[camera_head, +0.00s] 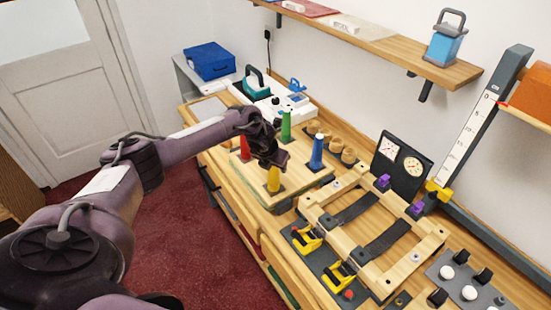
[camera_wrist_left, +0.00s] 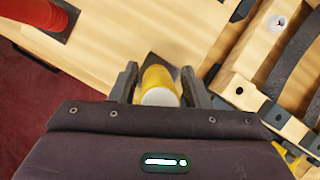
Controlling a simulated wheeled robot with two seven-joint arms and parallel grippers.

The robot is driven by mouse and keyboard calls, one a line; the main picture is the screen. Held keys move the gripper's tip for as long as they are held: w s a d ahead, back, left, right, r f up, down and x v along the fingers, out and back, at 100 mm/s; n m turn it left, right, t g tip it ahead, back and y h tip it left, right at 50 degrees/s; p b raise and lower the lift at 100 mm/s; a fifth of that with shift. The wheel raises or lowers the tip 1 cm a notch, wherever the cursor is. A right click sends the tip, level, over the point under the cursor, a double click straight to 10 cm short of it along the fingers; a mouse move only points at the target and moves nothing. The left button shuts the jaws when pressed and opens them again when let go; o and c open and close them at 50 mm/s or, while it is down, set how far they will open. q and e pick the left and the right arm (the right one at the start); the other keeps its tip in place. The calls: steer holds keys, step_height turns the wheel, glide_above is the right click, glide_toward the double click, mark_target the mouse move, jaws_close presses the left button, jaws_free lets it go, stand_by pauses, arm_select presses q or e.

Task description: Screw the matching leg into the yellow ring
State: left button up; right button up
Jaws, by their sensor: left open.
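A yellow leg (camera_head: 273,180) stands upright on a small dark square at the front of a wooden board. My left gripper (camera_head: 271,160) is right above it, pointing down. In the left wrist view, the yellow leg (camera_wrist_left: 157,80) with a pale end stands between the fingers of the left gripper (camera_wrist_left: 158,72). The fingers are apart, with a gap visible beside the leg. A red leg (camera_head: 245,148), a green leg (camera_head: 286,125) and a blue leg (camera_head: 317,150) stand on the same board. I cannot make out a yellow ring. My right gripper is not in view.
A wooden frame with dark straps (camera_head: 385,242) lies right of the board. Yellow toggle clamps (camera_head: 305,239) stand near the counter's front edge. Several round tan pieces (camera_head: 337,145) line the back. A dark dial panel (camera_head: 401,163) stands behind the frame.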

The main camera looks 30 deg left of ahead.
arm_select(q)
steer(key=shift+n, duration=0.4)
